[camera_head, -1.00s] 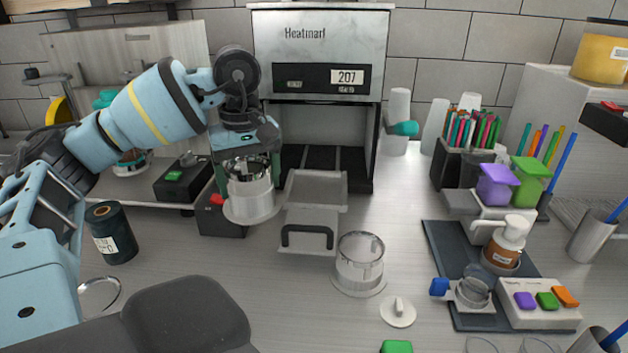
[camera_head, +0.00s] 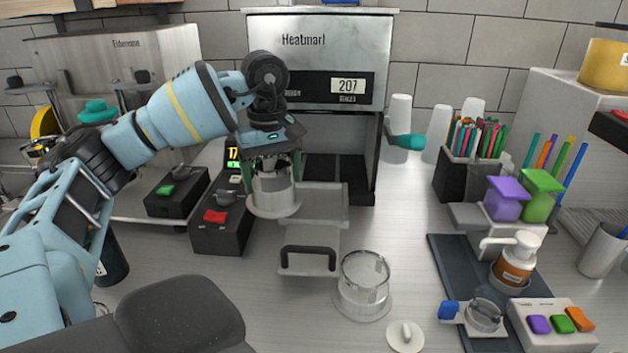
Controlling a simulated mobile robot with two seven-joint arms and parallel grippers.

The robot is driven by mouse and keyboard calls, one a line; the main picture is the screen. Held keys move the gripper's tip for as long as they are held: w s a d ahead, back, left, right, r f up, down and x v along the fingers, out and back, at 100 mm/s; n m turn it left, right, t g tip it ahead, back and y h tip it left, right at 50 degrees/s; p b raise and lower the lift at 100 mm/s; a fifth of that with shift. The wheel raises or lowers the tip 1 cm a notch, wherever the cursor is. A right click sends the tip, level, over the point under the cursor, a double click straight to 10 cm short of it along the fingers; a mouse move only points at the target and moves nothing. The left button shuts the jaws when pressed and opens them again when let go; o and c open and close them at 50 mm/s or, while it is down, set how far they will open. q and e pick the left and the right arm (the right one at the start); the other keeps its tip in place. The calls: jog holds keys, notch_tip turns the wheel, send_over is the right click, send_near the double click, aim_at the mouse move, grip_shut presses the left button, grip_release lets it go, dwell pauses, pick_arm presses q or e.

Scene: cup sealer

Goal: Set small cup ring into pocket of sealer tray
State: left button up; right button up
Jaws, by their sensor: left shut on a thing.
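My left gripper (camera_head: 271,165) comes in from the left and is shut on a small cup ring (camera_head: 275,194), a silvery cylinder with a wide pale flange at its bottom. It holds the ring upright over the left side of the sealer tray (camera_head: 325,240). The tray is a grey drawer with a black handle, pulled out of the Heatmart sealer (camera_head: 318,65). The ring and gripper hide the tray's left part, and I cannot tell whether the ring touches it. Another, larger clear ring (camera_head: 363,283) with a flange stands on the table right of the handle. My right gripper is not in view.
A black control box (camera_head: 222,225) with a red button stands left of the tray. A white knobbed disc (camera_head: 405,336) lies at the front. A dark mat (camera_head: 446,262) with a pump bottle (camera_head: 517,258) is at right.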

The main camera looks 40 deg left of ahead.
pick_arm(q)
jog(key=w+d, duration=0.1)
jog(key=w, duration=0.9)
jog(key=shift+w+d+f, duration=0.2)
jog(key=shift+w+f, duration=0.15)
jog(key=shift+f, duration=0.1)
jog(key=shift+f, duration=0.15)
jog(key=shift+f+p, duration=0.3)
jog(key=shift+f, duration=1.3)
jog(key=shift+f, duration=0.3)
jog(key=o, duration=1.2)
notch_tip(320, 180, up, 13)
jog(key=shift+f, duration=0.2)
